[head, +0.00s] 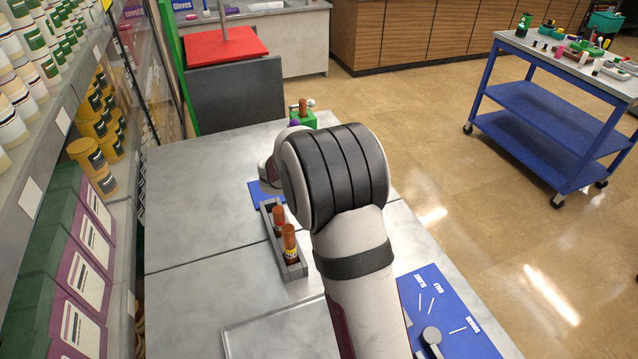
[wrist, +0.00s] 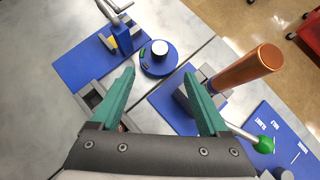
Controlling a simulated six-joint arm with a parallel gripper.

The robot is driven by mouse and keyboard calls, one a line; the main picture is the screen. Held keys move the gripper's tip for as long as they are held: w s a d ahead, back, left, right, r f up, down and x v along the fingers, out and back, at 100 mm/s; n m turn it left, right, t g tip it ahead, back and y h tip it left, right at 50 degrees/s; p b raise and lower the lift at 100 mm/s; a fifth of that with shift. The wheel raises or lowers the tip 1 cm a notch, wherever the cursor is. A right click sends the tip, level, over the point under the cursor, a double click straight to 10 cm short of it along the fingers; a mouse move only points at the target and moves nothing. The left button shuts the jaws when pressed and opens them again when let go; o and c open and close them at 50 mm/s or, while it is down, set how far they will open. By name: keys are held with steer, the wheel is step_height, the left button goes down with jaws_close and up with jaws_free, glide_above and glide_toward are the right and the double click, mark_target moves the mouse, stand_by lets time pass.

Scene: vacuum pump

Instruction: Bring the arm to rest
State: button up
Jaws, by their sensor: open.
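My gripper (wrist: 160,76) shows in the wrist view with its two teal fingers spread apart and nothing between them. It points over the grey table among several fixtures. In the head view my arm covers the middle of the table and the fingers are hidden behind it. A copper-coloured cylinder (wrist: 245,68) stands right of the right finger in the wrist view, apart from it. A round blue base with a white-topped knob (wrist: 160,53) lies beyond the fingertips. A lever with a green ball (wrist: 263,145) is at the lower right.
A grey rack (head: 293,271) holds two brown-capped vials left of my arm. A blue labelled board (head: 455,318) with a knob lies at the front right. A blue plate with a fixture (wrist: 78,67) is at upper left. The table's left part (head: 200,210) is clear; shelves line the left.

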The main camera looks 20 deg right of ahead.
steer(key=s+a+r+m+g, duration=0.15)
steer(key=s+r+m, duration=0.25)
steer(key=s+m, duration=0.45)
steer(key=s+r+m+g, duration=0.2)
steer(key=s+r+m, duration=0.1)
steer(key=s+m, duration=0.5)
steer(key=s+a+m+g+y, duration=0.1)
steer(key=s+a+m+y, duration=0.1)
steer(key=s+a+m, duration=0.2)
steer(key=s+a+m+g+y, duration=0.1)
steer(key=s+a+m+y, duration=0.2)
steer(key=s, duration=0.8)
steer(key=s+a+m+g+y, duration=0.1)
steer(key=s+a+m+y, duration=0.2)
steer(key=s+a+m, duration=0.4)
steer(key=shift+s+f+m, duration=0.15)
steer(key=shift+s+m, duration=0.3)
steer(key=shift+m, duration=0.5)
